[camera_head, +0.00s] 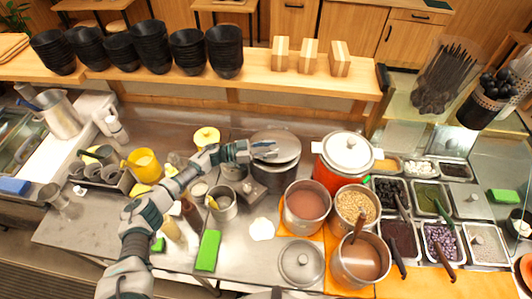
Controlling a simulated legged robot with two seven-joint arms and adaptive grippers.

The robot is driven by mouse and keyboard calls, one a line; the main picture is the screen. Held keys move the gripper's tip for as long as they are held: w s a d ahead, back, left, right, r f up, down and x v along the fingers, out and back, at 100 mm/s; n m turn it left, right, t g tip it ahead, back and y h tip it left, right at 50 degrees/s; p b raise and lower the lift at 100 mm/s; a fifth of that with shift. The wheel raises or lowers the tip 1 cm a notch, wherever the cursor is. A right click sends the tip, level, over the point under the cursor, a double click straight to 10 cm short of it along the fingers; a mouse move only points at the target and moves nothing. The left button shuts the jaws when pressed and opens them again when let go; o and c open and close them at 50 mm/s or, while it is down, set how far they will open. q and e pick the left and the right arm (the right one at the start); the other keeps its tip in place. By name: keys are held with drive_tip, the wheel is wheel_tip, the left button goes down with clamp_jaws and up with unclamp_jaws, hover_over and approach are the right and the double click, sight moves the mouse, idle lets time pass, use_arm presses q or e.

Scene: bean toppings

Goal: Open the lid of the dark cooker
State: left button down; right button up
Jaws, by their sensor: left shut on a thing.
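The dark cooker (267,178) stands on the steel counter in the middle of the view, with a round dark grey lid (287,137) on top. My left arm reaches in from the lower left, and its gripper (264,150) is over the left and middle part of the lid. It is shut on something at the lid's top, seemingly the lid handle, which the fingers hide. I cannot tell whether the lid is lifted off the rim. My right gripper is not in view.
A red cooker (331,180) with a silver lid stands to the right. Pots with brown liquid (305,206) and beans (354,206) are in front of it. A steel cup (222,207) stands near my arm. A loose lid (301,262) lies at the front.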

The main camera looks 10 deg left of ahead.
use_arm(q)
drive_tip(key=w+r, duration=0.2)
drive_tip(key=r, duration=0.1)
drive_tip(key=w+r, duration=0.1)
drive_tip(key=r, duration=0.1)
drive_tip(key=shift+d+p, duration=0.3)
drive_tip(key=shift+p, duration=0.05)
drive_tip(key=shift+w+a+r, duration=0.1)
drive_tip(key=shift+w+r, duration=0.55)
drive_tip(key=shift+w, duration=0.05)
drive_tip(key=shift+w+r, duration=0.2)
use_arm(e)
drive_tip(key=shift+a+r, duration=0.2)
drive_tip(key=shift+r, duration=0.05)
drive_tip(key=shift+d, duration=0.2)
